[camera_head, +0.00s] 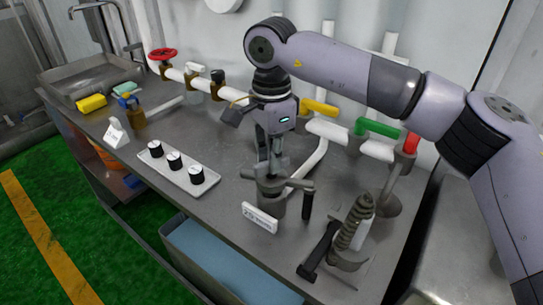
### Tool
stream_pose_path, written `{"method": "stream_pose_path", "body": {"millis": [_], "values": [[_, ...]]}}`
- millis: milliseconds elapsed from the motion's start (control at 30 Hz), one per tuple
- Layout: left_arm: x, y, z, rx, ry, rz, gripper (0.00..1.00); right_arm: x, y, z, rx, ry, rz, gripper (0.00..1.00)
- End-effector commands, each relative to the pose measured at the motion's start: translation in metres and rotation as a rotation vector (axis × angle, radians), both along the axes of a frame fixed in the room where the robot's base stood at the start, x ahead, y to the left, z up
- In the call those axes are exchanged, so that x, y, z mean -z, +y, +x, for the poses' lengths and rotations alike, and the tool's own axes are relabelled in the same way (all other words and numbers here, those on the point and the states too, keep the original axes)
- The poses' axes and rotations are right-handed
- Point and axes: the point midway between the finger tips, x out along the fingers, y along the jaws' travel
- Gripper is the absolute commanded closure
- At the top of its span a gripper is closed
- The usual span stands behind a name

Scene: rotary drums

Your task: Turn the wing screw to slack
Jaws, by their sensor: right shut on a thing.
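The wing screw (297,184) looks like a grey cross-bar on top of a short round post (270,204) that stands on the metal bench. A white label plate (259,217) with dark print, too small to read surely, stands in front of the post. My right gripper (270,174) comes down from above, pointing at the bench. It is shut on the middle of the wing screw, and its fingers hide part of the screw. My left gripper is not in view.
A spring device (352,226) with a black lever (319,250) stands to the right. A tray (179,170) with black knobs lies to the left. Behind runs a white pipe (327,128) with yellow, green and red handles. A sink (95,78) is at the far left.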

Motion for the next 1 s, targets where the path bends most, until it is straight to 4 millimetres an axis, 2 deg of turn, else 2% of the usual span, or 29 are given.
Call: {"method": "stream_pose_path", "body": {"millis": [300,700,733,1000], "values": [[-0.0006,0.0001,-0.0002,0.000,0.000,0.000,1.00,-0.0023,0.0000,0.0012,-0.070,-0.005,0.003,1.00],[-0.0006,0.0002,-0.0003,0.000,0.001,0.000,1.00,-0.0025,0.0000,0.0013,-0.073,-0.005,0.003,1.00],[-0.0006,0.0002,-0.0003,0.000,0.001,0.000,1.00,-0.0025,0.0000,0.0013,-0.073,-0.005,0.003,0.86],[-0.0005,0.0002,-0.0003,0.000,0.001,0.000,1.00,-0.0012,0.0000,0.0006,-0.074,-0.003,0.001,0.68]]}}
